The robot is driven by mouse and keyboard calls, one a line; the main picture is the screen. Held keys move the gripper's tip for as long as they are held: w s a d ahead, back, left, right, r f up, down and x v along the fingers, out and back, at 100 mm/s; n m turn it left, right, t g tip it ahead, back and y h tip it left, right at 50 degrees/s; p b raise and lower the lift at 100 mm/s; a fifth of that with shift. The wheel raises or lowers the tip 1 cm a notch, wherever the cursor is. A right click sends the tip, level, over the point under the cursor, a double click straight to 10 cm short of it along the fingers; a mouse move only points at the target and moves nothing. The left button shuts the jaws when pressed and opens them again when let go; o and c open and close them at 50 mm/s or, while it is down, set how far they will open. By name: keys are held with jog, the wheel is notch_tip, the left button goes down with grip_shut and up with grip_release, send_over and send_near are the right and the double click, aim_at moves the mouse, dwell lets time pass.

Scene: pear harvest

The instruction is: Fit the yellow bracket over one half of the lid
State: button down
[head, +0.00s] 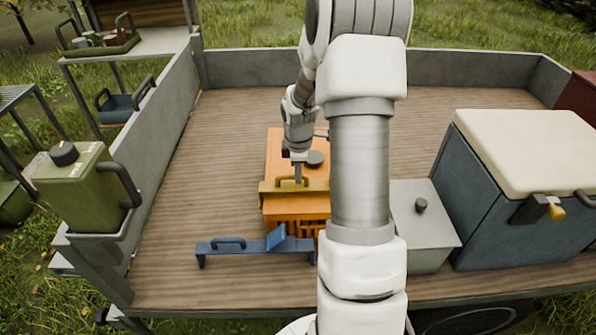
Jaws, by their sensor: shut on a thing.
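An orange crate (285,228) with a flat orange lid (280,150) stands on the trailer bed, partly hidden behind my arm. A dark round knob (315,158) sits on the lid. My gripper (298,181) points down over the near half of the lid and is shut on the yellow bracket (270,197). The bracket lies crosswise at the lid's near edge, its left end at the crate's left side. Its right end is hidden by my arm. I cannot tell whether it rests on the lid or hangs just above it.
A blue bracket (225,247) with a handle lies on the bed in front of the crate. A grey box (420,225) and a blue cooler (490,215) stand at the right. A green canister (85,190) stands at the left wall. The left bed (180,220) is clear.

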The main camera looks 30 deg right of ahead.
jog(key=shift+f+b, duration=0.65)
jog(key=shift+f, duration=0.4)
jog(key=c, duration=0.7)
grip_release()
jog(key=shift+c, duration=0.2)
notch_tip(320, 180, up, 17)
jog(key=s+a+p, duration=0.1)
jog(key=s+p, duration=0.2)
jog(key=shift+a, duration=0.4)
jog(key=shift+w+r, duration=0.1)
jog(key=shift+r, duration=0.05)
